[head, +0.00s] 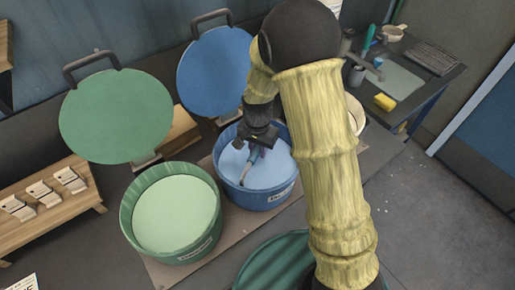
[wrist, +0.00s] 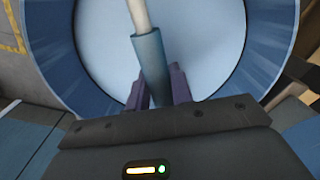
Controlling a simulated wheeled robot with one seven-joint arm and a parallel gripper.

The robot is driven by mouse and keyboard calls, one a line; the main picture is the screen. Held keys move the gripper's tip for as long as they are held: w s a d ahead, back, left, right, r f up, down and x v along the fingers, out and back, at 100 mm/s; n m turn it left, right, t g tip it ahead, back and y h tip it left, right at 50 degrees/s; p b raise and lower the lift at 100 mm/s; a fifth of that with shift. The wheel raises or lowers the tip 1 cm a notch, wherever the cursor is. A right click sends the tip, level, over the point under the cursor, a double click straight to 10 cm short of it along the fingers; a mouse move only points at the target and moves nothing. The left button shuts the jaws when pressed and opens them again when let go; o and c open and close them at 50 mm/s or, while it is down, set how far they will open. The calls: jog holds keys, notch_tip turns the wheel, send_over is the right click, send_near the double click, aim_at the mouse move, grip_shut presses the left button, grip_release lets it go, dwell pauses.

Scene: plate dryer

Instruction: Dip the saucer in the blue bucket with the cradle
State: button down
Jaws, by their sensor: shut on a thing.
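The blue bucket (head: 229,187) stands open on the floor mat, filled with pale blue liquid; its wall also shows in the wrist view (wrist: 85,60). My gripper (head: 260,150) is over the bucket, pointing down. Its purple fingers (wrist: 160,80) are shut on the blue handle (wrist: 149,62) of the cradle. The cradle's pale rod (wrist: 138,14) runs on from the handle, and its lower end (head: 268,181) reaches the liquid surface inside the bucket. I cannot see the saucer in either view; whether it is under the liquid I cannot tell.
A green bucket (head: 125,212) with pale green liquid stands open at the left. Round green (head: 115,115) and blue (head: 213,72) lids stand raised behind the buckets. A wooden bench (head: 75,222) is at far left. A dark table (head: 440,83) with a yellow sponge (head: 385,102) is at right.

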jog(key=shift+r, duration=0.1)
notch_tip(320, 180, up, 17)
jog(key=p, duration=1.4)
jog(key=shift+r, duration=0.2)
dwell(1.8)
jog(key=shift+a, duration=0.1)
dwell(1.6)
